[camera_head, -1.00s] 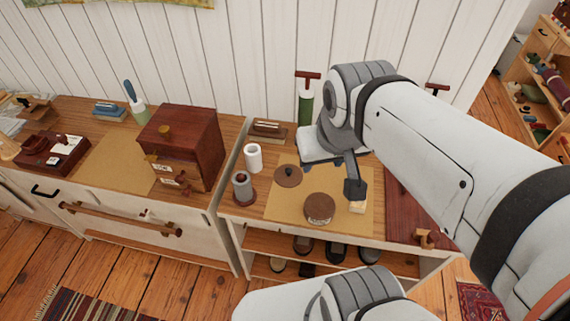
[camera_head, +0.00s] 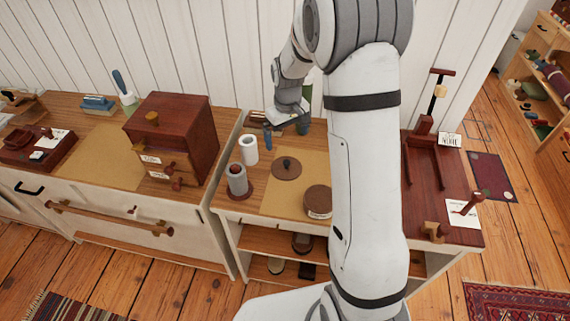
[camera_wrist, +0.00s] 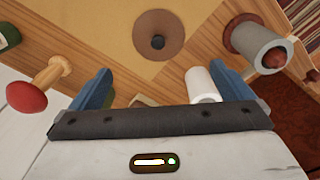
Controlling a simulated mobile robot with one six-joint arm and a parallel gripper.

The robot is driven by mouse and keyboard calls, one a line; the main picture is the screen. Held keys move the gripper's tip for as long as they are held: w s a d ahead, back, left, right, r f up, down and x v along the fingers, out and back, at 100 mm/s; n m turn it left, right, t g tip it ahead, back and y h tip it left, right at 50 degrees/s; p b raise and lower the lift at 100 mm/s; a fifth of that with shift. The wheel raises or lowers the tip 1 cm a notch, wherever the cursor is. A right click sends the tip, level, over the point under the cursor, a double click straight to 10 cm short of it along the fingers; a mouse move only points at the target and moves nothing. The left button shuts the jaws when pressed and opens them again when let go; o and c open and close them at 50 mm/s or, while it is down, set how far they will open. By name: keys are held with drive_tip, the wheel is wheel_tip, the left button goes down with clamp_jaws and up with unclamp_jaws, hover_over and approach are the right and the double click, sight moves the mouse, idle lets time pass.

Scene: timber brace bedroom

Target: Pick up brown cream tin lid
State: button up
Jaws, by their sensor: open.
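The brown lid (camera_head: 287,167), a flat disc with a dark knob in its middle, lies on a tan mat (camera_head: 289,195). It also shows at the top of the wrist view (camera_wrist: 158,24). A round brown tin (camera_head: 318,201) with a pale label stands to the right and in front of the lid, partly hidden by my arm. My gripper (camera_head: 285,131) is open and empty, behind the lid and apart from it. In the wrist view its blue fingers (camera_wrist: 161,88) are spread wide below the lid.
A white cylinder (camera_head: 249,149) and a grey spool-like cylinder (camera_head: 238,180) stand left of the lid. A dark red drawer box (camera_head: 176,135) is farther left. A dark red board (camera_head: 445,190) lies right of my arm. A red-knobbed peg (camera_wrist: 27,97) shows in the wrist view.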

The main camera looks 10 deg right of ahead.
hover_over(286, 161)
drive_tip(key=f, duration=0.6)
drive_tip(key=shift+w, duration=0.35)
drive_tip(key=shift+f, duration=0.35)
drive_tip(key=f, duration=0.2)
drive_tip(key=f+p, duration=0.1)
drive_tip(key=f, duration=0.1)
drive_tip(key=s+f, duration=0.1)
drive_tip(key=f, duration=0.1)
drive_tip(key=shift+d, duration=0.1)
drive_tip(key=shift+f+p, duration=0.3)
drive_tip(key=shift+f, duration=0.25)
drive_tip(key=c, duration=0.6)
drive_tip(key=shift+c, duration=0.2)
